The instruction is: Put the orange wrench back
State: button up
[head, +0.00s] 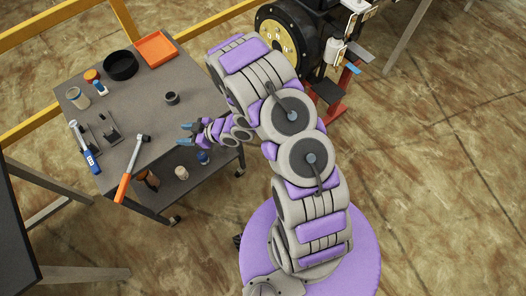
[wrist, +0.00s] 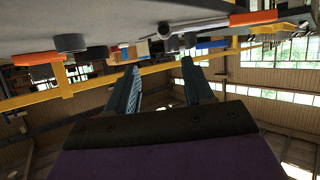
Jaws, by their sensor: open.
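The orange wrench (head: 123,187) lies on the grey cart top in the head view. Its metal head points inward and its orange handle sticks out past the near edge. In the wrist view, which looks upside down, an orange handle (wrist: 253,18) shows at upper right and appears to be the wrench's. My gripper (head: 185,134) is open and empty, to the right of the wrench's head and apart from it. Its two fingers (wrist: 160,68) are spread in the wrist view. A dark stand (head: 112,135) with small uprights sits left of the wrench.
A blue-handled tool (head: 91,160) lies at the cart's left. An orange tray (head: 155,49), a black bowl (head: 120,66), small jars (head: 77,97) and a dark cup (head: 171,98) stand farther back. A lower shelf holds bottles (head: 181,172). A dark table edge (head: 18,220) is at left.

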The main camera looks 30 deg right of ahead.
jog(key=w+d+r+m+h, duration=0.1)
jog(key=w+d+r+h, duration=0.1)
jog(key=d+r+h, duration=0.35)
jog(key=w+d+r+m+h, duration=0.1)
jog(key=w+d+r+h, duration=0.15)
jog(key=d, duration=0.65)
jog(key=s+d+r+m+g+h, duration=0.2)
jog(key=s+d+r+m+h, duration=0.2)
jog(key=s+d+r, duration=0.5)
jog(key=s+a+r+m+g, duration=0.1)
jog(key=s+r, duration=0.3)
jog(key=s, duration=0.6)
jog(key=s+a+r+m+g, duration=0.2)
jog(key=s+a+r+g, duration=0.1)
jog(key=s, duration=0.8)
jog(key=s+a+r+m+g+y, duration=0.1)
jog(key=s+a+r+m+g, duration=0.1)
jog(key=s+r, duration=0.4)
jog(key=s+g, duration=0.1)
jog(key=s, duration=0.3)
jog(key=shift+s+a+r+g, duration=0.2)
jog(key=shift+s+g, duration=0.1)
jog(key=shift+s, duration=0.1)
jog(key=shift+o, duration=0.4)
jog(key=shift+d+f+b, duration=0.1)
jog(key=shift+f+b, duration=0.55)
jog(key=shift+r, duration=0.15)
